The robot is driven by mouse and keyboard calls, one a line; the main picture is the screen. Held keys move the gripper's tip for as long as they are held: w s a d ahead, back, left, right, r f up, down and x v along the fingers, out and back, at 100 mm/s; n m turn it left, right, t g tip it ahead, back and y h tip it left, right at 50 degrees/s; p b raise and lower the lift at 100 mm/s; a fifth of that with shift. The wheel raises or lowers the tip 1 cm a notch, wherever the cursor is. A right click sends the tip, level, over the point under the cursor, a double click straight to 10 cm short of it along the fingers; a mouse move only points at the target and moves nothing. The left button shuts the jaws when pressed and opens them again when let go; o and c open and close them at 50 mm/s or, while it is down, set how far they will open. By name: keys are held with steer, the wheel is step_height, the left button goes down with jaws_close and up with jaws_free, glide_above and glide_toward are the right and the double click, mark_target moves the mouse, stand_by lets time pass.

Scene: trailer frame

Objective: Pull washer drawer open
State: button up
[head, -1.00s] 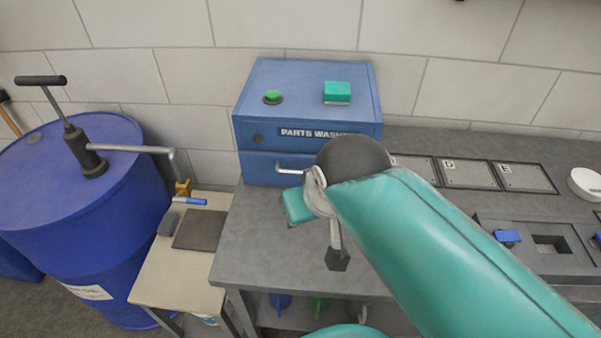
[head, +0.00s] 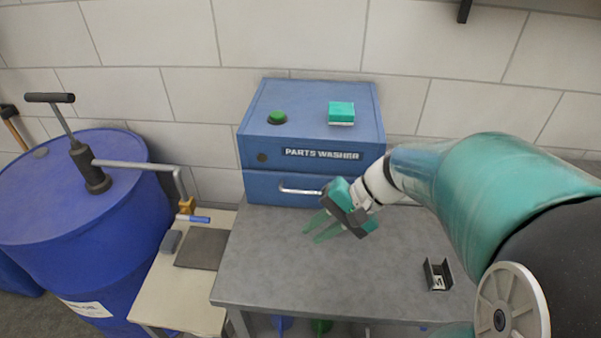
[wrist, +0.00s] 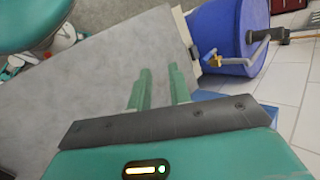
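A blue drum (head: 75,215) with a hand pump stands at left. A small cream side table (head: 185,300) holds a dark pad and a blue-handled tool. A small dark bracket (head: 437,274) lies on the bench (head: 270,275) at right.

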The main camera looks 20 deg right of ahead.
steer(key=w+d+f+m+t+y, duration=0.25)
steer(key=w+d+m+t, duration=0.2)
steer(key=d, duration=0.25)
steer(key=m+t, duration=0.4)
steer(key=t, duration=0.1)
glide_toward(316, 192)
steer(key=shift+g, duration=0.25)
steer(key=x, duration=1)
steer(key=shift+w+d+f, duration=0.1)
steer(key=shift+w, duration=0.15)
jaws_close()
